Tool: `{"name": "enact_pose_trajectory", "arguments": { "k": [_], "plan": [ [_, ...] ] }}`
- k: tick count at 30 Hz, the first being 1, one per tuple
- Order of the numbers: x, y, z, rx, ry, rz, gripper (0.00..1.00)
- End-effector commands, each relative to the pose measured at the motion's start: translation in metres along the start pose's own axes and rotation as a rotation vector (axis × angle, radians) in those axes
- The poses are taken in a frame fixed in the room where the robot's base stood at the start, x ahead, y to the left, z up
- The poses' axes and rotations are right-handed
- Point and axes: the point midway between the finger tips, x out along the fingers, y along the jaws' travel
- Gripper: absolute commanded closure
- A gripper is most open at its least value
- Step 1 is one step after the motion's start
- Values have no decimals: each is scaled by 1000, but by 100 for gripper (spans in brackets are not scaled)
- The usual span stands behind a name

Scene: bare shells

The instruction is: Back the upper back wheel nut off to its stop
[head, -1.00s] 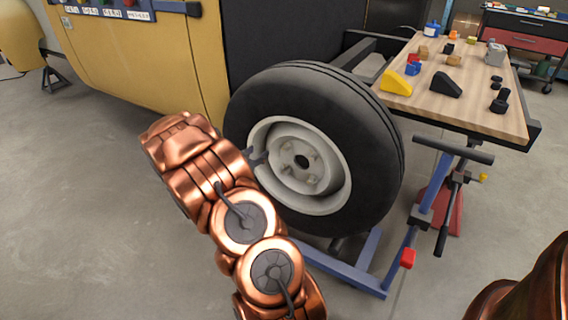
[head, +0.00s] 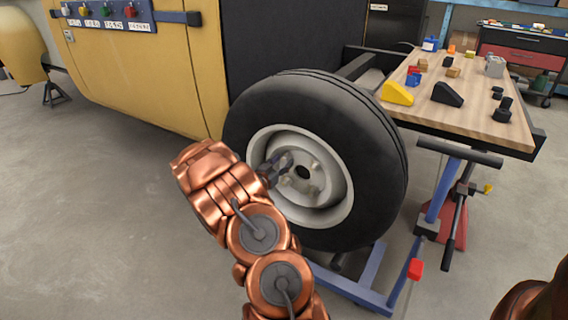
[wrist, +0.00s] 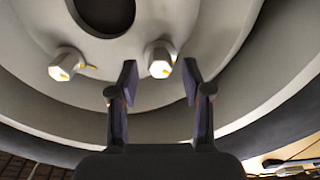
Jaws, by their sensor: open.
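The wheel (head: 375,165) is a black tyre on a pale grey rim, with a dark round centre hole and several nuts around it. My gripper (head: 281,164) is at the upper left of the hub in the head view and covers the nut there. In the wrist view my gripper (wrist: 160,82) is open, with its two fingers apart. A pale hex nut (wrist: 160,58) with yellow marks appears between and just beyond the fingertips; I see no contact. A second nut (wrist: 66,64) with a yellow mark sits to the left, clear of the fingers.
The rim wall (wrist: 245,95) curves close around the fingers. A yellow body panel (head: 150,80) stands left of the wheel. A wooden-topped bench (head: 470,115) with small parts and a blue stand (head: 375,285) are at the right.

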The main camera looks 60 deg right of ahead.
Motion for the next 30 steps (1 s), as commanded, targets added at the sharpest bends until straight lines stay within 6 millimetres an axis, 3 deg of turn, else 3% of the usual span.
{"name": "enact_pose_trajectory", "arguments": {
  "k": [6, 18, 30],
  "plan": [
    [14, 0, 1, 0, -2, 0, 51],
    [17, 0, 1, -2, -3, -1, 52],
    [17, 0, 1, -2, -2, -1, 94]
  ]
}}
